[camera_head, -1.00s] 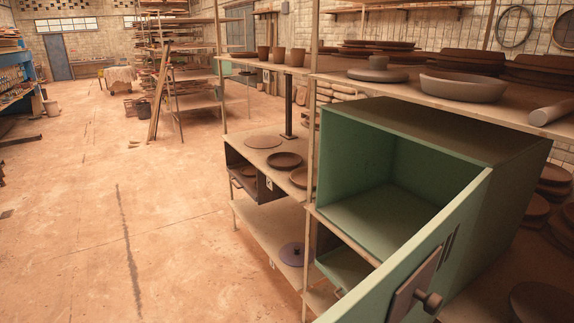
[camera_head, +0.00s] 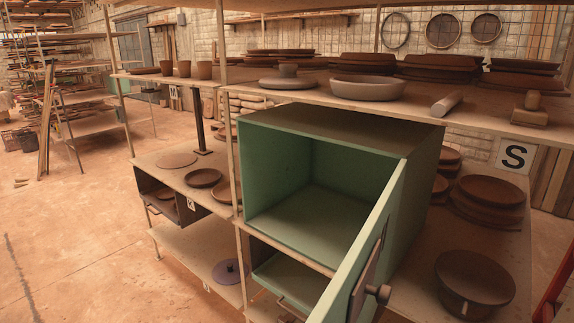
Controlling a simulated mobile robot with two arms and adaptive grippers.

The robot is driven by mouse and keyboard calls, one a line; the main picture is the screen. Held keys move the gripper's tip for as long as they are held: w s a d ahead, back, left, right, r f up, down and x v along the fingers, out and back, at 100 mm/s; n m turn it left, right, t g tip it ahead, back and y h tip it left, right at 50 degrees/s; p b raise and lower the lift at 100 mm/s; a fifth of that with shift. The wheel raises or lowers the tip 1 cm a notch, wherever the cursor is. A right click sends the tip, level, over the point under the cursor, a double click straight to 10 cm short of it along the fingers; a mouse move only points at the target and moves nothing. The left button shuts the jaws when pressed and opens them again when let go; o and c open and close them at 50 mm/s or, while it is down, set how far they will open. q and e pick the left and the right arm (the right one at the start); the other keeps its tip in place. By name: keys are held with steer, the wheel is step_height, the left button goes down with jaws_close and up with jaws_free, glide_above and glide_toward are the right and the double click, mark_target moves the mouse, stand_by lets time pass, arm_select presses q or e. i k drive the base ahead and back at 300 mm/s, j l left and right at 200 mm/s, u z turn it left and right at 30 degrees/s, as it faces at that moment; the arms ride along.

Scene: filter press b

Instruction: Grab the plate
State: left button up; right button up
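Several plate-like pieces are in view, and I cannot tell which one the task means. A dark round plate (camera_head: 203,178) lies on the middle shelf left of the green cabinet, beside a flat disc (camera_head: 176,160). A purple disc with a knob (camera_head: 230,271) lies on the lower shelf. A stack of brown plates (camera_head: 487,200) sits right of the cabinet. The green cabinet (camera_head: 300,205) has its door (camera_head: 365,250) open toward me, and its visible upper compartment looks empty. Neither of my grippers is in view.
A brown pot (camera_head: 475,280) stands at the lower right. The top shelf holds a shallow bowl (camera_head: 367,88), a cylinder (camera_head: 446,103) and stacked slabs. The open door juts out at the front. Clear floor (camera_head: 70,240) lies to the left.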

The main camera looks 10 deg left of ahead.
mark_target(206, 177)
steer(key=i+j, duration=0.15)
steer(key=j, duration=0.25)
steer(key=i+j, duration=0.1)
steer(key=j, duration=0.35)
steer(key=i+j+z, duration=0.1)
steer(key=j, duration=0.3)
steer(key=i+j, duration=0.15)
steer(key=j, duration=0.3)
steer(key=i+j, duration=0.1)
steer(key=j, duration=0.35)
steer(key=z, duration=0.05)
